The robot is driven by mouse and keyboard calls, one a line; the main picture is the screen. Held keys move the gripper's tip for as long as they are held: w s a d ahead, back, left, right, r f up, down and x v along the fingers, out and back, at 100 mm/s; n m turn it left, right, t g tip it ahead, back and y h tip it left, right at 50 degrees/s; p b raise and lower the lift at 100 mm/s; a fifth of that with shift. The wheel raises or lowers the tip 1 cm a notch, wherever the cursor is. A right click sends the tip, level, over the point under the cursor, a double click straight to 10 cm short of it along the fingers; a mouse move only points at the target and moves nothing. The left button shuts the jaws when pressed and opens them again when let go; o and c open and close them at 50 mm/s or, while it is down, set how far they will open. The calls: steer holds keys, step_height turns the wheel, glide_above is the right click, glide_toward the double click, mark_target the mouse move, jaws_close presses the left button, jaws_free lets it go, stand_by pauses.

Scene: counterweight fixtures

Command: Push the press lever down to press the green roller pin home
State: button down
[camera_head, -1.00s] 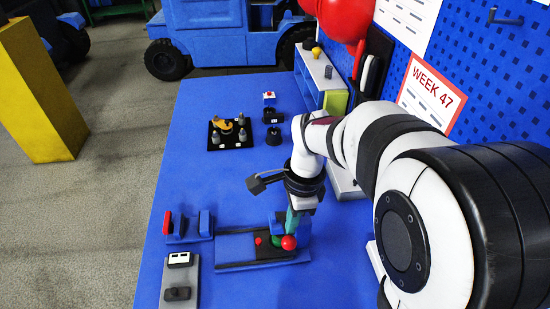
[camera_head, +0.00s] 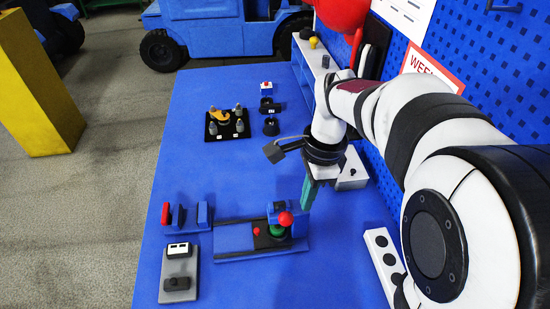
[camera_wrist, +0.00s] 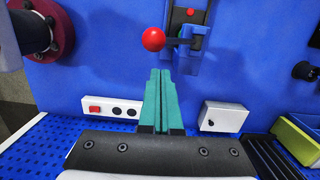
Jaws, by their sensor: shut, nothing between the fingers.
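The press (camera_head: 275,210) is a blue block on a dark pad on a blue base plate. Its lever ends in a red ball knob (camera_head: 285,218), which stands raised above the pad. The green roller pin (camera_head: 277,233) shows partly below the knob; how deep it sits I cannot tell. My gripper (camera_head: 305,207), with teal fingers, is shut and empty, just right of the knob and apart from it. In the wrist view the closed fingers (camera_wrist: 160,72) point toward the red knob (camera_wrist: 153,39), with its dark lever arm (camera_wrist: 180,42) running right to the press (camera_wrist: 197,34).
A small red button (camera_head: 256,231) sits on the pad left of the lever. A blue fixture with a red disc (camera_head: 166,214) and a grey plate (camera_head: 178,289) stand to the left. A black plate with pegs (camera_head: 213,131) lies farther back. The middle of the table is clear.

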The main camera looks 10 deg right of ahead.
step_height(320, 180, up, 13)
steer(key=d, duration=0.1)
steer(key=shift+d+f, duration=0.15)
steer(key=shift+f, duration=0.05)
steer(key=s+a+f+n, duration=0.3)
steer(key=s+f+n, duration=0.3)
steer(key=s, duration=0.4)
steer(key=s+a+f+n, duration=0.3)
steer(key=s+f+n, duration=0.3)
steer(key=s, duration=0.4)
steer(key=shift+a+f+y, duration=0.25)
steer(key=shift+f+y, duration=0.05)
steer(key=shift+f, duration=0.2)
steer(key=shift+w, duration=0.1)
